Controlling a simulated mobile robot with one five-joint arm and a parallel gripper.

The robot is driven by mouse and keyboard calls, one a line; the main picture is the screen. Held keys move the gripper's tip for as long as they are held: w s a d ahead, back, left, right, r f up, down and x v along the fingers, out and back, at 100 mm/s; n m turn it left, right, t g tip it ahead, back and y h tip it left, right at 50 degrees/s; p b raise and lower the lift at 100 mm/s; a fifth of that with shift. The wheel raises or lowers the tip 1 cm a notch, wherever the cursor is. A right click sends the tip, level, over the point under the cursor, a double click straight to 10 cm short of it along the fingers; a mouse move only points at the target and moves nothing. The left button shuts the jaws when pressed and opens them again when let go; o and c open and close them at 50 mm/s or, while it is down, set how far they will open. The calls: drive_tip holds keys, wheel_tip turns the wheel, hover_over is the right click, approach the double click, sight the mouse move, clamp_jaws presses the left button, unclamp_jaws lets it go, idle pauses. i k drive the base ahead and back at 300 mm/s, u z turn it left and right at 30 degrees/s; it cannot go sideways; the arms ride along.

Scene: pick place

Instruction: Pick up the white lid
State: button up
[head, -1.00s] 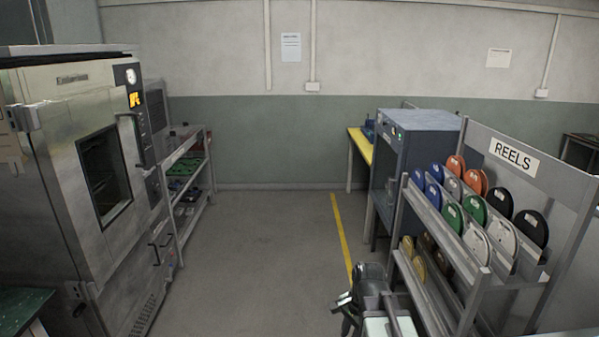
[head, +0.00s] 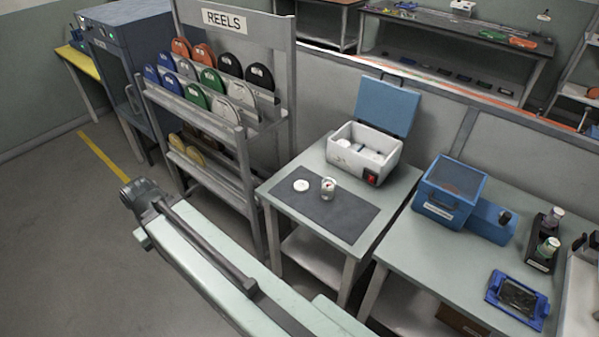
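A small round white lid (head: 301,185) lies flat on a dark grey mat (head: 338,214) on a small table, near the mat's left side. Just right of it, apart from it, stands a small whitish jar (head: 327,189) with something reddish at its top. My arm reaches from the bottom of the picture toward the left, and its end (head: 137,192) is over the floor, well left of the table and away from the lid. The fingers are too small and turned away to tell whether they are open or shut.
A white box with a raised blue lid (head: 386,105) stands at the back of the small table (head: 399,200). A reel rack (head: 250,120) stands close on its left. A second table (head: 445,250) on the right bears a blue box (head: 449,188) and bottles. Floor at left is clear.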

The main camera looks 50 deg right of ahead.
sight(301, 186)
drive_tip(key=z, duration=2.7)
drive_tip(key=k, duration=0.75)
drive_tip(key=u, duration=0.65)
drive_tip(key=i, duration=1)
drive_tip(key=u, duration=0.05)
